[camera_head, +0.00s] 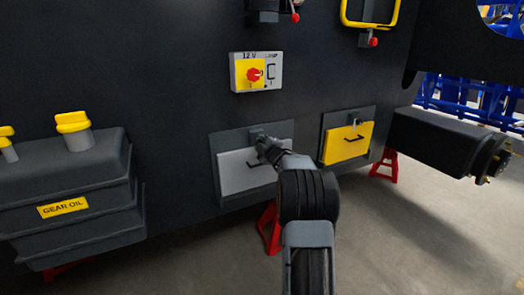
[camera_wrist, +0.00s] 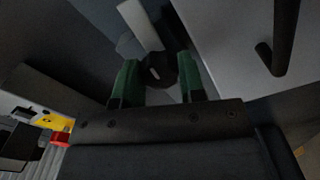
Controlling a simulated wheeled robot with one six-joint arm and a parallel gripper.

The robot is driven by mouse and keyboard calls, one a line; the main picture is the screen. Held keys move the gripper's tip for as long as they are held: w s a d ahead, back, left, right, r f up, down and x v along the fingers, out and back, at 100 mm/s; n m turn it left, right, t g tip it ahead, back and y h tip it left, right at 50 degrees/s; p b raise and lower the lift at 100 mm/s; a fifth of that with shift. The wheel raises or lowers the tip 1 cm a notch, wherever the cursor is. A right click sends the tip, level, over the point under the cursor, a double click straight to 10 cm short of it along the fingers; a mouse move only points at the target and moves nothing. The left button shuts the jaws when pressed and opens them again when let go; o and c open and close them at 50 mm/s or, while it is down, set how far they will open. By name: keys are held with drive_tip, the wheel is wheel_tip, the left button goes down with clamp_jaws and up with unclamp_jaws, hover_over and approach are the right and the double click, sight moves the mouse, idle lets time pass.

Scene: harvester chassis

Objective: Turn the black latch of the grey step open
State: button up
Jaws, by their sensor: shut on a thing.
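The grey step (camera_head: 233,179) is a flat panel with a black handle, set in a dark frame on the chassis wall. It also shows at the upper right of the wrist view (camera_wrist: 232,32). My gripper (camera_head: 264,144) is at the top edge of the step, shut on the black latch. In the wrist view, the green fingers of my gripper (camera_wrist: 158,74) stand on either side of the dark, rounded latch (camera_wrist: 160,70). In the head view my gripper and arm cover much of the latch and the right part of the step.
A yellow step (camera_head: 345,143) with its own latch is to the right. A 12 V switch box (camera_head: 256,72) with a red knob is above. The gear oil tank (camera_head: 75,190) juts out at left. Red stands (camera_head: 270,230) support the chassis. The floor in front is clear.

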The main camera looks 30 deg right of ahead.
drive_tip(key=shift+f+n+b, duration=0.15)
drive_tip(key=shift+n+b, duration=0.3)
drive_tip(key=shift+n, duration=0.25)
drive_tip(key=o, duration=0.9)
drive_tip(key=shift+o, duration=0.2)
drive_tip(key=s+a+p, duration=0.2)
drive_tip(key=s, duration=1.1)
drive_tip(key=shift+s, duration=0.4)
